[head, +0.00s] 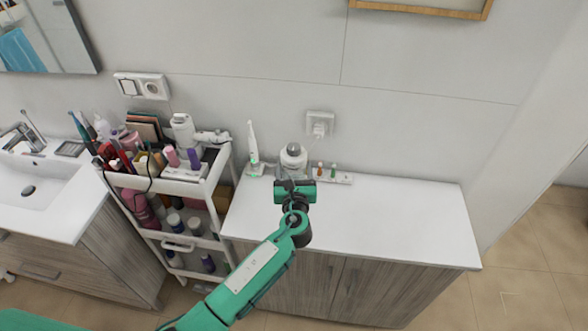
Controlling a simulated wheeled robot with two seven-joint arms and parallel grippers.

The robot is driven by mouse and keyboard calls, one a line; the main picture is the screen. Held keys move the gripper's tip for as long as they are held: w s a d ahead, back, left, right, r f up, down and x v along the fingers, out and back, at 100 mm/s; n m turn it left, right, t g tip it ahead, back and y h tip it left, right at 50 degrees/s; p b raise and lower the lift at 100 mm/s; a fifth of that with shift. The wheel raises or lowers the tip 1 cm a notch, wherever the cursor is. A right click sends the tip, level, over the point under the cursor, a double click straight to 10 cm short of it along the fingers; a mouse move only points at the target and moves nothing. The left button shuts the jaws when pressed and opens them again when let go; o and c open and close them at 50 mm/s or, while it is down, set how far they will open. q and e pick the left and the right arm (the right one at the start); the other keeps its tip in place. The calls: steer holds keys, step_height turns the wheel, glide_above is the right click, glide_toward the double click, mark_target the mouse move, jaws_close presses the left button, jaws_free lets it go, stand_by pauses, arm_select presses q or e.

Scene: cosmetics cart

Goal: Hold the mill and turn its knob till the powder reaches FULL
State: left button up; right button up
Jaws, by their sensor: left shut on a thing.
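The mill (293,159) looks like a squat white container with a grey knob (294,148) on top. It stands upright towards the back of the white counter, near the wall. My left gripper (293,178) reaches it from the front and is shut on it, low on its body. The gripper and wrist hide the mill's lower front. The powder level and any FULL mark are too small or hidden to read. My right gripper is out of view.
A white electric toothbrush (252,142) stands just left of the mill. A small white holder (342,179) with little coloured heads is close on its right. A crowded cosmetics cart (184,187) and a sink (38,190) are further left. The counter's right half (410,215) is clear.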

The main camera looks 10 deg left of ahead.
arm_select(q)
step_height(320, 180, down, 3)
steer(key=shift+w+f+b, duration=0.15)
steer(key=shift+b, duration=0.85)
step_height(320, 180, down, 10)
steer(key=b, duration=0.8)
steer(key=shift+f+b, duration=1.9)
steer(key=shift+f, duration=0.4)
steer(key=shift+f, duration=0.25)
